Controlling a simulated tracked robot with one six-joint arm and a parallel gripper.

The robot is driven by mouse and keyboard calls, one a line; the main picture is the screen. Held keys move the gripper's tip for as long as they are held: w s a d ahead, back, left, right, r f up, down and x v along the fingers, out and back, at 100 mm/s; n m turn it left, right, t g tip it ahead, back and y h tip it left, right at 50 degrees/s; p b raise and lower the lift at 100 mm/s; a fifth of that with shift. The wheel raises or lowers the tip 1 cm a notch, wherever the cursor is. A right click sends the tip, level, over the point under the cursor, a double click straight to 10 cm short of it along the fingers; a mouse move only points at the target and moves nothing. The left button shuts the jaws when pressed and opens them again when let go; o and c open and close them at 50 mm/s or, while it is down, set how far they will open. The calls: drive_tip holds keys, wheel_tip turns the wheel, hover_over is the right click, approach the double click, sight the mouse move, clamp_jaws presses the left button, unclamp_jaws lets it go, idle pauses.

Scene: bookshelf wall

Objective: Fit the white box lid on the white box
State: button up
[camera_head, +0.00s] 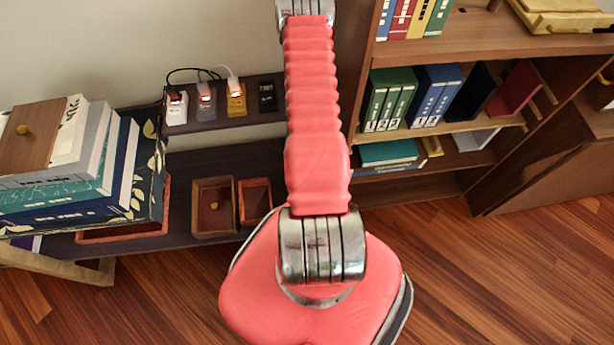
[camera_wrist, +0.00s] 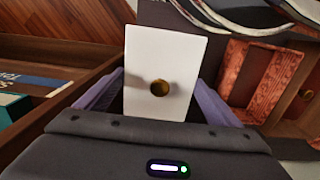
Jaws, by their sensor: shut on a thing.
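In the wrist view the white box lid (camera_wrist: 160,60) is a flat white rectangle with a round brass knob near its middle. My gripper (camera_wrist: 158,88) is shut on it, with one purple finger at each side edge. The lid covers part of what lies behind it. In the head view my arm runs up past the top edge, so the gripper and lid are out of that picture. I cannot make out the white box in either view.
A bookshelf (camera_head: 440,110) with binders stands at right. In the wrist view a reddish-brown open box (camera_wrist: 262,78) is at right. The wooden floor in front is clear.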

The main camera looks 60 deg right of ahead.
drive_tip(key=shift+f, duration=0.6)
drive_tip(key=o, duration=1)
drive_tip(key=shift+r, duration=6.8)
